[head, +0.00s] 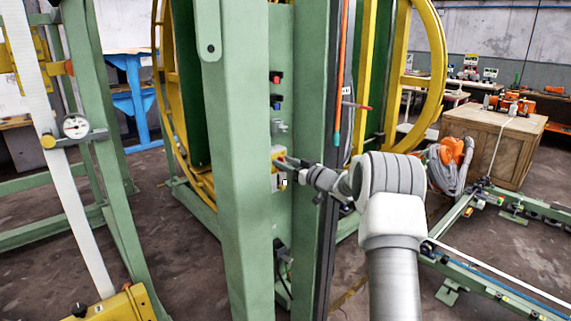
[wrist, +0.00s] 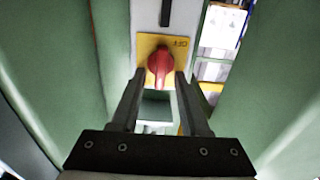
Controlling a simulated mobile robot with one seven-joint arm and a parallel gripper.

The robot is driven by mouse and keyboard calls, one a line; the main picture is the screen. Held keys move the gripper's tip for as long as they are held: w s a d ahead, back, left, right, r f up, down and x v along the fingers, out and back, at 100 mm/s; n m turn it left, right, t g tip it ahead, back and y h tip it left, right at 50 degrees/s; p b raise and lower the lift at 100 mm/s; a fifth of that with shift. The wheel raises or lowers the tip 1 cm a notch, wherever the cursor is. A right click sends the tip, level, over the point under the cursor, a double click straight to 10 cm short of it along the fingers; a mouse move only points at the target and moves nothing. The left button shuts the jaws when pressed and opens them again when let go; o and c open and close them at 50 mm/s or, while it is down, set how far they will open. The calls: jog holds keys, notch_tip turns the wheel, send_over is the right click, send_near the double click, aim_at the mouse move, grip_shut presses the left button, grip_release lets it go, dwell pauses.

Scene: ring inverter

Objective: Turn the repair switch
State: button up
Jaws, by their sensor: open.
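The repair switch (wrist: 160,62) is a red rotary knob on a yellow plate (wrist: 179,43) in the wrist view. "OFF" is printed at the plate's upper right. The knob's grip looks roughly upright. My gripper (wrist: 160,82) is open, with one finger on each side of the knob's lower part. I cannot tell whether the fingers touch it. In the head view my gripper (head: 284,162) reaches from the right into the recess of the green column, at the yellow switch box (head: 278,154). The knob itself is hidden there.
Green column walls (head: 243,160) flank the recess closely on both sides. A red button (head: 275,77) and a blue one (head: 275,101) sit above the switch box. An orange and teal cable (head: 339,80) hangs right of the column. A wooden crate (head: 487,150) stands at right.

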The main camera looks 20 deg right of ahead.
jog(key=shift+c, duration=0.3)
grip_shut()
jog(key=shift+f+n+b, duration=0.15)
jog(key=shift+n+b, duration=0.15)
jog(key=shift+s+a+f+n+b, duration=0.1)
jog(key=shift+a+f+n+b, duration=0.1)
jog(key=shift+n+b, duration=2.45)
jog(key=shift+s+a+f+n+b, duration=0.1)
jog(key=shift+a+f+n+b, duration=0.1)
jog(key=shift+n+b, duration=2.45)
jog(key=shift+s+a+f+n+b, duration=0.1)
jog(key=shift+a+f+n+b, duration=0.1)
jog(key=shift+n+b, duration=2.45)
jog(key=shift+n+p, duration=0.7)
jog(key=shift+n, duration=0.15)
